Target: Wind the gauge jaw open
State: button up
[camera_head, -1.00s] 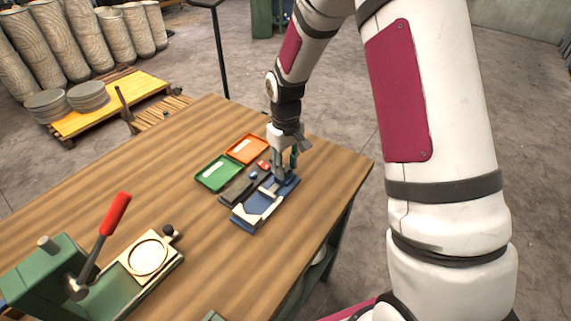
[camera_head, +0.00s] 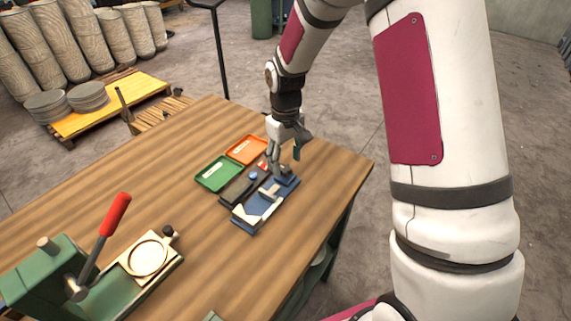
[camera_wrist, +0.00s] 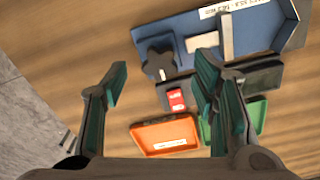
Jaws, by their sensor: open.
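The gauge is a blue base (camera_head: 247,225) with pale metal jaw parts, lying on the wooden table; it also shows in the wrist view (camera_wrist: 266,18) with a white label. A dark lobed knob (camera_wrist: 158,60) sits at its left end in the wrist view. A pale bar (camera_wrist: 226,36) and a small metal block (camera_wrist: 202,41) are to its right. My gripper (camera_head: 285,157) is open and empty above the knob end. In the wrist view its fingers (camera_wrist: 162,82) are spread apart, with the knob framed beyond them, apparently not touched.
An orange tray (camera_head: 246,149) and a green tray (camera_head: 220,174) lie left of the gauge. A dark holder (camera_head: 237,191) beside it carries a blue piece (camera_head: 253,176) and a red piece (camera_wrist: 176,98). A green lever press (camera_head: 50,280) stands front left. The table's right edge is close.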

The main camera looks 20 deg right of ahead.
aim_at(286, 169)
notch_tip(286, 169, up, 10)
jog(key=shift+f, duration=0.25)
jog(key=shift+r, duration=0.1)
dwell(0.4)
jog(key=s+r+m+t, duration=0.2)
jog(key=s+r+t, duration=0.1)
jog(key=s+r, duration=1)
jog(key=s+r+m+t, duration=0.1)
jog(key=s+r+t, duration=0.1)
jog(key=s, duration=1.1)
jog(key=shift+s+d+r+m, duration=0.2)
jog(key=shift+s+r+m, duration=0.05)
jog(key=shift+s+m, duration=0.15)
